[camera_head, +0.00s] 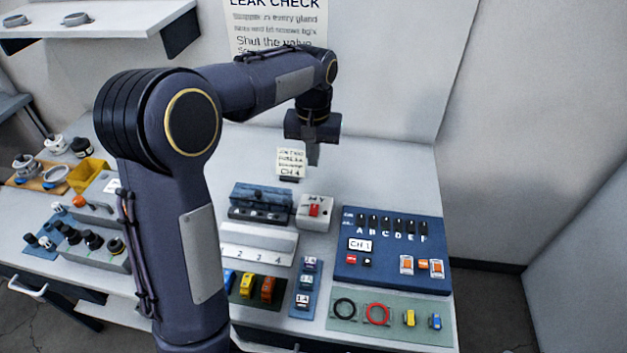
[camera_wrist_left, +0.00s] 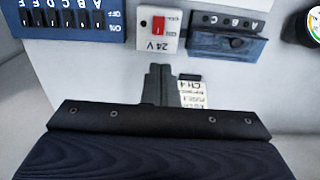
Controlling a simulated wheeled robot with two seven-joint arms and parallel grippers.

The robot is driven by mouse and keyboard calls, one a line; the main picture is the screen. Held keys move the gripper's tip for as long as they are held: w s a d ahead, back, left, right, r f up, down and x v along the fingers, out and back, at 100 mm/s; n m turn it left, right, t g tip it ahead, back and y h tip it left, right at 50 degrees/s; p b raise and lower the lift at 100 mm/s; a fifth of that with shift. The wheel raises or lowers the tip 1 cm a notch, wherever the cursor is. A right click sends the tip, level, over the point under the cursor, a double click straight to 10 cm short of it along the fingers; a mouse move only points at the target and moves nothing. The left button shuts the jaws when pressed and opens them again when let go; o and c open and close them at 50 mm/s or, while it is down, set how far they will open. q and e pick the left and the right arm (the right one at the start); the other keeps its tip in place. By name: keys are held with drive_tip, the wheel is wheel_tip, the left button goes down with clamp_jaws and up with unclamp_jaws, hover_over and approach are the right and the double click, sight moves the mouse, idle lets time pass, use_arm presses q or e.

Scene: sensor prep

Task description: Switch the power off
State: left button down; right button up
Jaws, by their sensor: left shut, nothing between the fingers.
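The power box is a small white block marked 24 V (camera_head: 323,222) with a red rocker switch (camera_head: 314,210) on its top. It stands on the worktable between a dark blue terminal unit and the blue channel panel. In the left wrist view the red rocker (camera_wrist_left: 158,27) lies just beyond my fingertips, with small lettering at its ends. I cannot tell surely which way the rocker is tipped. My left gripper (camera_head: 313,157) is shut and empty, pointing down behind the box and apart from it. The closed fingers also show in the left wrist view (camera_wrist_left: 159,75). My right gripper is not in view.
A small note card (camera_head: 290,163) stands behind the box, close to my fingers. The blue terminal unit (camera_head: 260,198) is left of the box, and the blue switch panel (camera_head: 390,272) is right. A green mat (camera_head: 345,325) with rings lies in front. The back right table is clear.

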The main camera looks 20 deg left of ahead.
use_arm(q)
drive_tip(key=shift+s+d+r, duration=0.15)
drive_tip(key=shift+s+r, duration=0.15)
drive_tip(key=shift+s, duration=0.35)
drive_tip(key=shift+r, duration=0.1)
wheel_tip(320, 180, up, 14)
drive_tip(key=s+p, duration=0.2)
drive_tip(key=p, duration=0.1)
drive_tip(key=shift+s+d+f+p, duration=0.25)
drive_tip(key=shift+s+d+p, duration=0.1)
drive_tip(key=shift+s+p, duration=0.05)
